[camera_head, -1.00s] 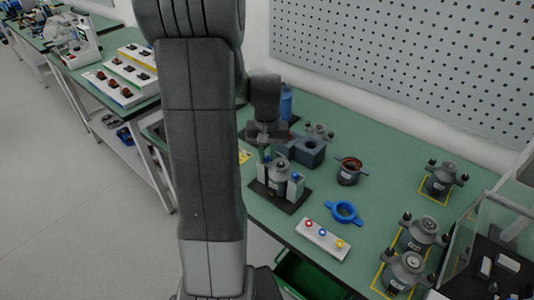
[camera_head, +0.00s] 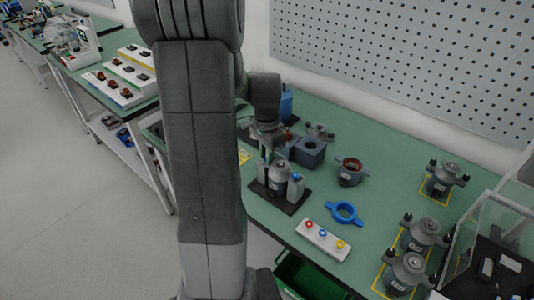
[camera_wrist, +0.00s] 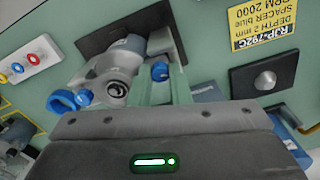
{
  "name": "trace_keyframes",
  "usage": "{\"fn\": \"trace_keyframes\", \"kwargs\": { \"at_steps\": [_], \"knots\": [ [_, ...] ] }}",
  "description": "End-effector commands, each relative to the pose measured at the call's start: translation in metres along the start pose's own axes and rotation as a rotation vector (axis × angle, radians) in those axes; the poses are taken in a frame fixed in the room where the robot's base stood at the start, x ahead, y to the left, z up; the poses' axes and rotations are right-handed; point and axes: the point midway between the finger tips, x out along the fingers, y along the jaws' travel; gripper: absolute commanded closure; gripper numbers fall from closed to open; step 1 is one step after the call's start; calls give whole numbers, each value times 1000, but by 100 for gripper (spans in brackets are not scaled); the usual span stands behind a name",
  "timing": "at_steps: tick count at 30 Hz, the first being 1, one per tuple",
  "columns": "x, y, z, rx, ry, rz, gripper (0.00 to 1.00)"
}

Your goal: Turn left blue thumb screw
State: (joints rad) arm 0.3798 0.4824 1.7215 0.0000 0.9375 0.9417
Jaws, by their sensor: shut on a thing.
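A grey stator (camera_head: 279,178) stands in a fixture on a black base plate (camera_head: 289,206) on the green table. The fixture has a light upright on each side. The right blue thumb screw (camera_head: 296,177) shows on the right upright; it also shows in the wrist view (camera_wrist: 84,97). The left blue thumb screw (camera_wrist: 160,71) is between my fingertips in the wrist view. In the head view it is hidden behind my gripper and arm. My gripper (camera_wrist: 161,82) is shut on it, with pale green fingers on either side.
A blue ring with handles (camera_head: 344,213) and a three-button panel (camera_head: 323,240) lie to the right. A grey block (camera_head: 308,152) and a stator housing (camera_head: 350,171) stand behind. A yellow label (camera_wrist: 265,35) and a dark square plate (camera_wrist: 266,79) lie beside the fixture.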

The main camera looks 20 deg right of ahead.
Motion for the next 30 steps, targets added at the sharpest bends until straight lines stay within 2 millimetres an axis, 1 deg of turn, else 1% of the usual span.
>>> {"fn": "trace_keyframes", "kwargs": {
  "at_steps": [9,15,21,30],
  "knots": [
    [0,0,0,295,0,0,100],
    [0,0,0,459,0,0,100],
    [0,0,0,582,0,1,100],
    [0,0,0,676,0,1,100]
  ]
}}
